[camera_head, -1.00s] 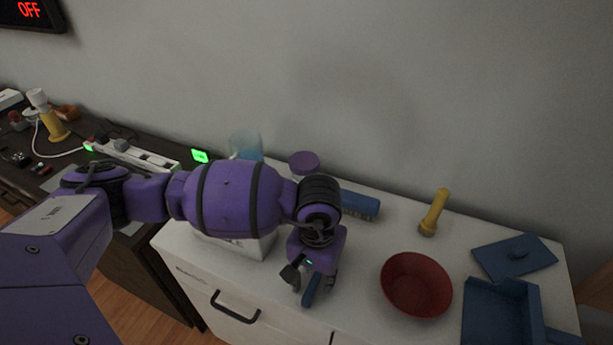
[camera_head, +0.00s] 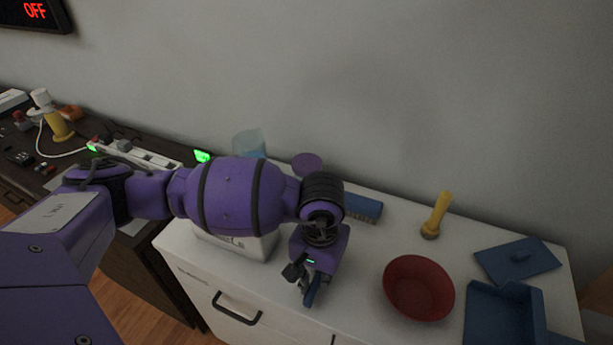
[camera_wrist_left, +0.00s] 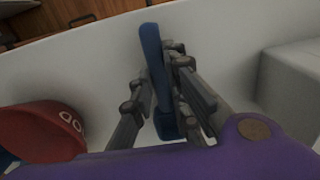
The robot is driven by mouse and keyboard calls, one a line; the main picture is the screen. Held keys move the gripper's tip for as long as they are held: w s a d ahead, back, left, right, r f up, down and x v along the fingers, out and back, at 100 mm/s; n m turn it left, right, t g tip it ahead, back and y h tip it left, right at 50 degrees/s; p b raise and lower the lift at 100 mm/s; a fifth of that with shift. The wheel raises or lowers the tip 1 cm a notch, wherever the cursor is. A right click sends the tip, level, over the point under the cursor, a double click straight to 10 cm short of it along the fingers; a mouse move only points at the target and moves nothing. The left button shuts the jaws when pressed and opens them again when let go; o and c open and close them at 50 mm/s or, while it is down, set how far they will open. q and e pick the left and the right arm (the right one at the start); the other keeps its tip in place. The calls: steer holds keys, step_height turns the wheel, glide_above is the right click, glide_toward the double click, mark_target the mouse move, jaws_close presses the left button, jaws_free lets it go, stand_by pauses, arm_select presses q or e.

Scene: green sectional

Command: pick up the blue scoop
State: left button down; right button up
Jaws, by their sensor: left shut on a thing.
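The blue scoop (camera_wrist_left: 153,60) shows in the left wrist view as a long blue handle with a wider blue part at its lower end. It stands between the fingers of my left gripper (camera_wrist_left: 157,95), which is shut on it. In the head view, my left gripper (camera_head: 306,281) is over the front part of the white cabinet top, and a short piece of the scoop (camera_head: 313,290) shows at its fingers. The rest of the scoop is hidden by the gripper there. My right gripper is not in view.
A red bowl (camera_head: 418,287) stands right of the gripper. A blue bin (camera_head: 505,318), a blue lid (camera_head: 517,260) and a yellow flashlight-like object (camera_head: 436,215) are further right. A white box (camera_head: 238,243) stands left, under my arm. The wall is behind.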

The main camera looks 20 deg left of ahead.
arm_select(q)
steer(key=s+r, duration=0.1)
steer(key=r, duration=0.1)
steer(key=s+r, duration=0.1)
steer(key=r, duration=0.1)
steer(key=s+r, duration=0.1)
steer(key=r, duration=0.1)
steer(key=shift+s+d+r, duration=0.3)
steer(key=shift+d+r, duration=0.1)
steer(key=s+d+r+p, duration=0.2)
steer(key=s+r, duration=0.3)
steer(key=s, duration=0.5)
steer(key=shift+r+p, duration=0.15)
steer(key=shift+p, duration=0.35)
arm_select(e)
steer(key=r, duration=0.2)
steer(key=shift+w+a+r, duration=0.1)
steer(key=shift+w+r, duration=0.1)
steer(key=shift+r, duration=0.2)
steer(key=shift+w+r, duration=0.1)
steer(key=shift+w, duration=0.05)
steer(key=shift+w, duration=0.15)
